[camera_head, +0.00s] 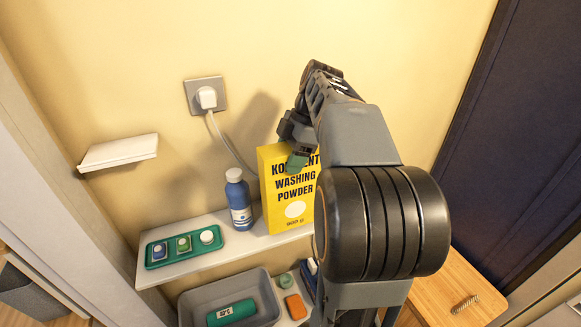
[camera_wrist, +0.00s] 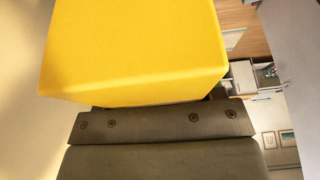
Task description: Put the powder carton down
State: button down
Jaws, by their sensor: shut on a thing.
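The yellow powder carton (camera_head: 287,190) reads "washing powder" and stands upright at the right part of the white shelf (camera_head: 190,262). Its base looks at or close to the shelf surface; I cannot tell if it touches. My gripper (camera_head: 297,160) is shut on the carton near its top, and one green-tipped finger shows against its front. My arm hides the carton's right side. In the wrist view the carton (camera_wrist: 135,50) fills the upper middle, right against my gripper.
A blue bottle (camera_head: 238,200) stands just left of the carton. A green tray (camera_head: 183,247) with small round-topped items lies further left. A plug (camera_head: 207,98) with a cord is on the wall. Below are a grey bin (camera_head: 268,295) and an orange item (camera_head: 296,307).

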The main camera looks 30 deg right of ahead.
aim_at(291, 188)
jog(key=shift+w+d+f, duration=0.1)
jog(key=shift+d+f, duration=0.1)
jog(key=shift+f, duration=0.8)
jog(key=shift+w+d+f, duration=0.1)
jog(key=shift+d+f, duration=0.05)
jog(key=shift+f, duration=1)
jog(key=shift+c, duration=1.2)
grip_release()
